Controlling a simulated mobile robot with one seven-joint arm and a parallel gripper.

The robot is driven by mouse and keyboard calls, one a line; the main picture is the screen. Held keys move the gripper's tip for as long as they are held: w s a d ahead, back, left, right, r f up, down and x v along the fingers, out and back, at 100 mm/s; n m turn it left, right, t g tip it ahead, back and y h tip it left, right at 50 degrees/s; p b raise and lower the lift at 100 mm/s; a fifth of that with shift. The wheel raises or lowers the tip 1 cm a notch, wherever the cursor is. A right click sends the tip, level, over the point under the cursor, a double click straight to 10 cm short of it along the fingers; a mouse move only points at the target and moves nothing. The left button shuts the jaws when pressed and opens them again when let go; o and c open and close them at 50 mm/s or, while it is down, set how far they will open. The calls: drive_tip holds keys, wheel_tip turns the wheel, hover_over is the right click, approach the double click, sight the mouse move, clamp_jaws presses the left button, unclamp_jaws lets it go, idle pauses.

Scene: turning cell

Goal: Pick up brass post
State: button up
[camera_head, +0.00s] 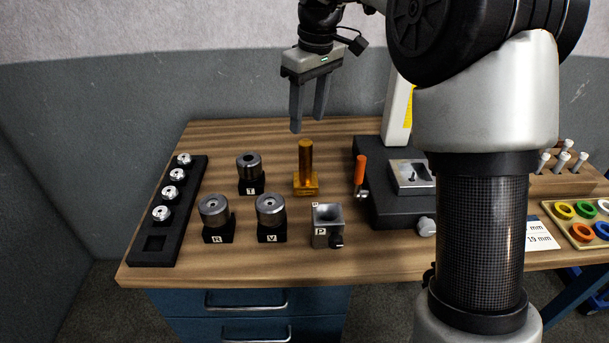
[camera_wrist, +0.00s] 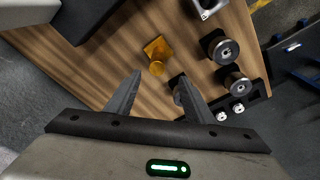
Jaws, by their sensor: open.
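The brass post (camera_head: 306,160) stands upright on its square brass base on the wooden bench in the head view. In the wrist view the brass post (camera_wrist: 157,68) shows from above, beyond the fingertips and between their lines. My gripper (camera_head: 308,125) is open and empty, pointing down, above and behind the post in the head view. Its two fingers also show in the wrist view (camera_wrist: 163,88), apart from the post. Nothing hides the post.
Steel collets on black blocks (camera_head: 215,212) stand left of the post, near a black rack (camera_head: 152,250). A grey block marked P (camera_head: 327,232) stands in front. A dark fixture with an orange handle (camera_head: 361,170) is to the right. My arm covers part of the bench's right side.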

sight(304, 164)
drive_tip(key=f, duration=0.3)
drive_tip(key=f+b, duration=0.1)
drive_tip(key=f, duration=0.3)
drive_tip(key=w+f, duration=0.1)
drive_tip(key=f, duration=0.2)
drive_tip(key=shift+a+f+b, duration=0.35)
drive_tip(key=shift+a+b, duration=0.05)
drive_tip(key=shift+w+f+b, duration=0.15)
drive_tip(key=shift+f+b, duration=0.15)
drive_tip(key=shift+f, duration=1.05)
drive_tip(key=shift+w+f+b, duration=0.15)
drive_tip(key=shift+f+b, duration=0.1)
drive_tip(key=shift+f, duration=1.05)
drive_tip(key=shift+c, duration=0.3)
clamp_jaws()
drive_tip(key=shift+w+r, duration=0.15)
drive_tip(key=shift+r, duration=0.15)
